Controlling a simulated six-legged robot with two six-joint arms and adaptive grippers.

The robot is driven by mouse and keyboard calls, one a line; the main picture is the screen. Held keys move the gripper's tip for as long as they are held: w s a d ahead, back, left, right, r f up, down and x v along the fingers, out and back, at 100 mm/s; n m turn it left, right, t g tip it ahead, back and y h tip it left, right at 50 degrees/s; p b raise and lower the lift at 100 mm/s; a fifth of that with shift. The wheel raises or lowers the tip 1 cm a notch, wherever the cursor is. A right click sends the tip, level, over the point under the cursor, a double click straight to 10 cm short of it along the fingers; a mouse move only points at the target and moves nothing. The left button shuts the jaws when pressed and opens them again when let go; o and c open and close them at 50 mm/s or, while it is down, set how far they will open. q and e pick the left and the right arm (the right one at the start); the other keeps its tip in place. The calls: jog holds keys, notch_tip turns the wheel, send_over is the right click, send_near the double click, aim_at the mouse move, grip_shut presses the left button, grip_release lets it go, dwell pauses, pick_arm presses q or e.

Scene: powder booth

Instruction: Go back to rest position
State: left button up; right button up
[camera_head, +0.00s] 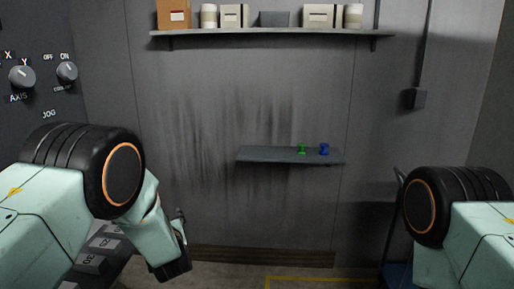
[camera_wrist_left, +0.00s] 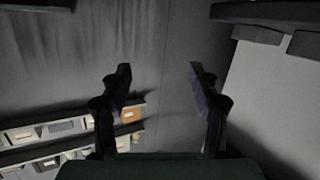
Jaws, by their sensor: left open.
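My left arm comes in from the left in the head view, bent downward in front of the control panel. The left gripper's fingers show in the left wrist view (camera_wrist_left: 158,90), spread apart with nothing between them. In the head view the hand end of that arm (camera_head: 180,243) is low, beside the panel's lower part, and its fingers are mostly hidden. Part of my right arm shows at the right edge, but its gripper is out of view.
A control panel (camera_head: 40,75) with knobs stands at the left. A small wall shelf (camera_head: 270,155) holds a green item (camera_head: 301,149) and a blue item (camera_head: 324,149). An upper shelf (camera_head: 270,33) carries boxes and jars. A dark trolley-like frame (camera_head: 396,215) stands behind my right arm.

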pick_arm(q)
jog(key=s+d+f+m+g+h+b, duration=0.1)
jog(key=s+f+m+g+h+b, duration=0.4)
jog(key=s+f, duration=1.55)
jog(key=s+d+f+g+b, duration=0.1)
jog(key=s+f+g, duration=0.3)
jog(key=s, duration=1.1)
jog(key=s+d+f+g+h+b, duration=0.1)
jog(key=s+f+g+b, duration=0.2)
jog(key=s, duration=1.3)
notch_tip(320, 180, down, 3)
jog(key=shift+f+m+g, duration=0.15)
jog(key=shift+m+g, duration=0.15)
jog(key=shift+g, duration=0.9)
